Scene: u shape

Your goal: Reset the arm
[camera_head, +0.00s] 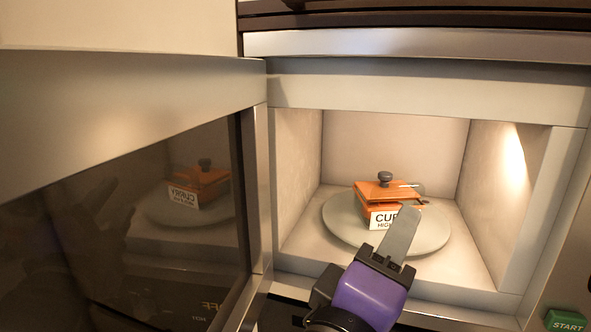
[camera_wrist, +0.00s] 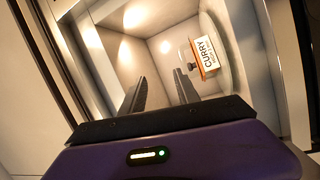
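My gripper (camera_head: 405,228), purple with grey fingers, is at the mouth of the open microwave (camera_head: 430,118). In the wrist view my gripper (camera_wrist: 160,88) has its two dark fingers spread apart with nothing between them. An orange container (camera_head: 385,192) with a dark knob on its lid and a white "CURRY" label sits on the round turntable (camera_head: 340,228) inside. It also shows in the wrist view, where the orange container (camera_wrist: 205,57) lies beyond and to the right of the fingers. In the head view a finger overlaps part of the label.
The microwave door (camera_head: 150,120) stands open on the left, its dark glass reflecting the container. A green START button (camera_head: 566,320) is at the lower right. The cavity walls (camera_head: 493,190) stand close on either side of the turntable.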

